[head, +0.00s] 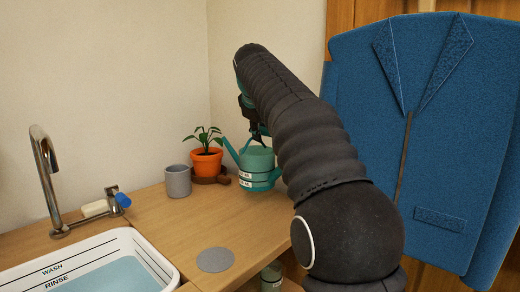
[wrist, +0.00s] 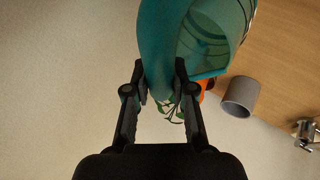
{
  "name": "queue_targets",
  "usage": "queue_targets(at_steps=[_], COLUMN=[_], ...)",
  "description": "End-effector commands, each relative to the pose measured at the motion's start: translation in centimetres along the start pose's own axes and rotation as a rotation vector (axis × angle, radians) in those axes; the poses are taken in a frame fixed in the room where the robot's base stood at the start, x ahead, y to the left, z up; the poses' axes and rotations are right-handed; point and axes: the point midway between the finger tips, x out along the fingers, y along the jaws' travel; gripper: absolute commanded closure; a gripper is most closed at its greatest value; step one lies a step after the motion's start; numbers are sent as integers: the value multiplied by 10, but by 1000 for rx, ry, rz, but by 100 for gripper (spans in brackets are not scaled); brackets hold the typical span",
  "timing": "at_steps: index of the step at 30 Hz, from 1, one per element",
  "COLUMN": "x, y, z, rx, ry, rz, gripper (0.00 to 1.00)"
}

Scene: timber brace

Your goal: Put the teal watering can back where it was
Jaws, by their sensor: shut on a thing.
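The teal watering can (head: 258,168) is upright at the back of the wooden counter, just right of the potted plant. It has white label bands, and its spout points left. I cannot tell whether its base touches the counter. My gripper (head: 258,138) is above the can and shut on its handle; my dark arm hides part of the right side. In the wrist view, the teal handle (wrist: 158,50) runs between the two fingertips (wrist: 160,88), with the open can body (wrist: 208,38) beyond it.
An orange pot with a plant (head: 206,161) sits close left of the can, with a grey cup (head: 178,181) beside it. A flat grey disc (head: 215,260) lies near the front. A sink basin (head: 135,240) and tap (head: 42,165) are left; a blue jacket (head: 440,130) hangs right.

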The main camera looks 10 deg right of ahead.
Motion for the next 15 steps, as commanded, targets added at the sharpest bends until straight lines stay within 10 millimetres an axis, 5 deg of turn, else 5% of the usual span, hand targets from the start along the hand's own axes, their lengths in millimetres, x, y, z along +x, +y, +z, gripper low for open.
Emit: queue_targets(at_steps=[15], x=[37], y=[-27], z=[15], rx=[0], ry=[0], rz=[1], gripper=[100])
